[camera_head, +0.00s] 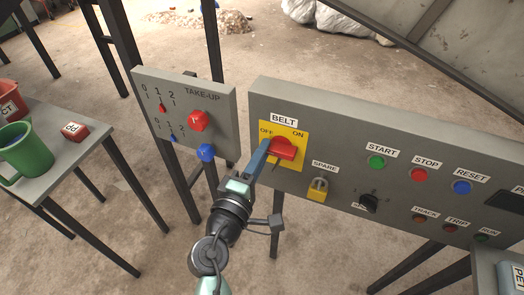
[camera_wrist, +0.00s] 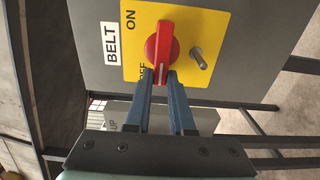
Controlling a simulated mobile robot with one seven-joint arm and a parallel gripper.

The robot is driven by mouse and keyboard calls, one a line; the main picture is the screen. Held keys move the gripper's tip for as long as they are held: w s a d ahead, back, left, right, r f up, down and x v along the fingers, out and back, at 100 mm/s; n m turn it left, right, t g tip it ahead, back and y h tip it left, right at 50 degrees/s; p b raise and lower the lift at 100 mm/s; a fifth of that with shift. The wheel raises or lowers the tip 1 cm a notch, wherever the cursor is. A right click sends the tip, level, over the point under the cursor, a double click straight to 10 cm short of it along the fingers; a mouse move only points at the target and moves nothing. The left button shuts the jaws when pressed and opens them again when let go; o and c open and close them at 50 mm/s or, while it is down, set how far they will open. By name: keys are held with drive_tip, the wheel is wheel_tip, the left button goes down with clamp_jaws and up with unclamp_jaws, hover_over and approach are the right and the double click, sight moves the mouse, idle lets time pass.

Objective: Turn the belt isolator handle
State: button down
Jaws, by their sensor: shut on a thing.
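The red belt isolator handle (camera_head: 285,150) sits on a yellow plate (camera_head: 297,134) below the BELT label, with OFF at upper left and ON at upper right. My gripper (camera_head: 267,145) reaches it from the lower left. In the wrist view my blue fingers (camera_wrist: 163,76) are closed on the lower end of the red handle (camera_wrist: 164,42), one on each side. The handle lies lengthwise up and down there, its lower end near the OFF lettering, which a finger partly covers. A grey peg (camera_wrist: 199,59) sticks out of the plate beside the handle.
A yellow padlock (camera_head: 318,189) hangs under the SPARE label, and a black knob (camera_head: 369,202) is right of it. The TAKE-UP panel (camera_head: 220,110) with red and blue knobs stands close left. A table with a green mug (camera_head: 28,152) is at far left.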

drive_tip(key=shift+f, duration=0.1)
idle(0.3)
drive_tip(key=c, duration=0.8)
unclamp_jaws()
drive_tip(key=shift+s, duration=0.1)
drive_tip(key=b+v, duration=0.1)
drive_tip(key=v, duration=1.1)
drive_tip(key=shift+s+a, duration=0.15)
drive_tip(key=shift+s, duration=0.25)
drive_tip(key=shift+w, duration=0.1)
